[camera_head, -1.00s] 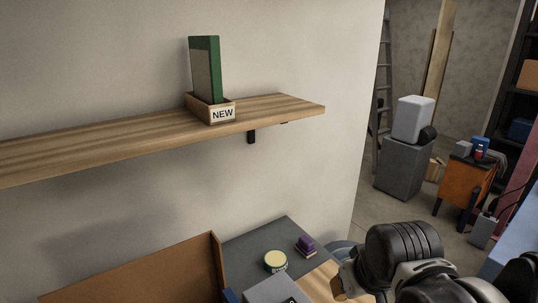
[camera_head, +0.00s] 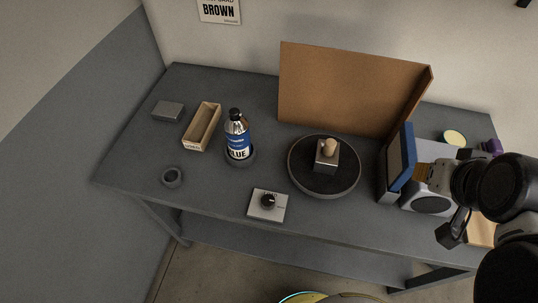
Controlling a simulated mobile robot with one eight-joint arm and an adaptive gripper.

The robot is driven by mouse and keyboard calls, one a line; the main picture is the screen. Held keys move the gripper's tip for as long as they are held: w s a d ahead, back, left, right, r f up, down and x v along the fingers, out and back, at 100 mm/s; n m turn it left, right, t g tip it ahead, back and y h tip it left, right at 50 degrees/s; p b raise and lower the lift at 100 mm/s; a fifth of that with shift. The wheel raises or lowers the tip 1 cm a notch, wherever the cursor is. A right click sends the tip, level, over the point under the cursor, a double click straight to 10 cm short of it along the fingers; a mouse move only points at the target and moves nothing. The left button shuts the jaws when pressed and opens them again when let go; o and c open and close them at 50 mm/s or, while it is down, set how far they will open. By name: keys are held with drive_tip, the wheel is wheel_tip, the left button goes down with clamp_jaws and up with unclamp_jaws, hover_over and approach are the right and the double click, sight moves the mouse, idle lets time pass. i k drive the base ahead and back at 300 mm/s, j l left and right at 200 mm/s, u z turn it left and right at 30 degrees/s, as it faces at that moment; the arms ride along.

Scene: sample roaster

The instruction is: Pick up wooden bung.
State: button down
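A small pale wooden piece with a rounded top, which looks like the wooden bung (camera_head: 330,147), stands upright on a small metallic block (camera_head: 326,165). The block rests on a round dark turntable (camera_head: 300,179) in the middle of the grey table. My gripper (camera_head: 425,174) is at the right, well apart from the bung, by the blue-edged panel. My dark arm hides much of the table's right end. The frame does not show whether the fingers are open or shut.
A brown upright panel (camera_head: 350,88) stands behind the turntable. A blue-edged panel (camera_head: 402,160) stands between it and my gripper.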

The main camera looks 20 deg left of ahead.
sight(331, 143)
drive_tip(key=u, duration=0.7)
drive_tip(key=j+z, duration=0.45)
drive_tip(key=k+j+z, duration=0.15)
drive_tip(key=z, duration=0.25)
drive_tip(key=k+j+z, duration=0.15)
drive_tip(key=j+z, duration=0.3)
drive_tip(key=k+j+z, duration=0.2)
drive_tip(key=z, duration=0.25)
drive_tip(key=k+j+z, duration=0.15)
drive_tip(key=z, duration=0.25)
drive_tip(key=k, duration=0.1)
